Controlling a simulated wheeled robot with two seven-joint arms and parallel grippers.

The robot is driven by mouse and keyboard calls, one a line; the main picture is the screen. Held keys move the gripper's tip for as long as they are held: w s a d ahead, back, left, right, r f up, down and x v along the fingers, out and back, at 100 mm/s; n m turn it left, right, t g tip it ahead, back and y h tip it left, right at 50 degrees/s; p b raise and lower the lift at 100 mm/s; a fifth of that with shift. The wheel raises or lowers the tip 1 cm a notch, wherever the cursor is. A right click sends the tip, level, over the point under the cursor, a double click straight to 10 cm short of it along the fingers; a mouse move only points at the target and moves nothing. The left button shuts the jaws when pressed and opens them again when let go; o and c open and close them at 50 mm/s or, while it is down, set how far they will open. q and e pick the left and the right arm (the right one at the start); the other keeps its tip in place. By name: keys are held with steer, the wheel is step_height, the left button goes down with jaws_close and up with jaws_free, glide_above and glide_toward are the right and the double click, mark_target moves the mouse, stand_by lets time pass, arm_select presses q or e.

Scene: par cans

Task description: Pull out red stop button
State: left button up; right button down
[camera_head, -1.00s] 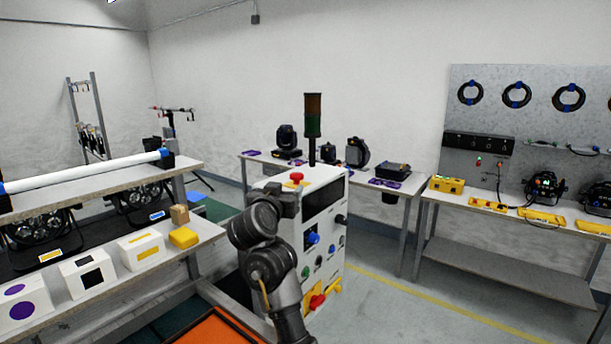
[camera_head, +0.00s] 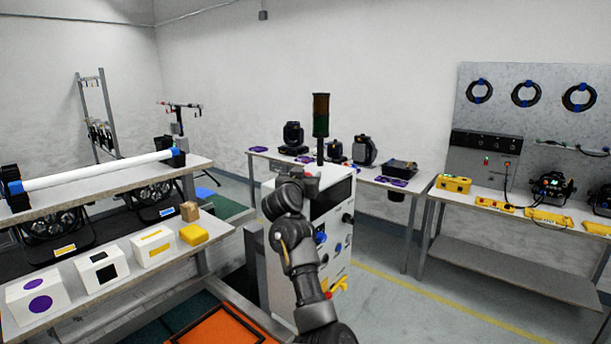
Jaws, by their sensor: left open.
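The white control cabinet (camera_head: 338,192) stands in the middle, with a signal tower on top. The red stop button (camera_head: 310,173) is on its top face, and only a small reddish part shows beside my gripper. My left gripper (camera_head: 300,177) is at the cabinet's top, over or right beside the button, and is open. Whether its fingers touch the button or sit around it cannot be told. My dark arm covers much of the cabinet's front left side. My right gripper is out of view.
A bench with a white tube (camera_head: 95,172), stage lights and marked boxes (camera_head: 102,268) stands close on the left. Tables with lamps and yellow boxes (camera_head: 453,184) line the back and right. Floor right of the cabinet is free.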

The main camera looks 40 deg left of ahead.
arm_select(q)
jaws_close()
steer(key=shift+r+p, duration=0.5)
steer(key=shift+r, duration=0.2)
jaws_free()
steer(key=shift+s+f, duration=0.1)
steer(key=shift+s+f+b, duration=0.1)
steer(key=shift+s+b, duration=0.15)
steer(key=shift+b, duration=0.05)
steer(key=b+v, duration=0.1)
steer(key=v, duration=0.9)
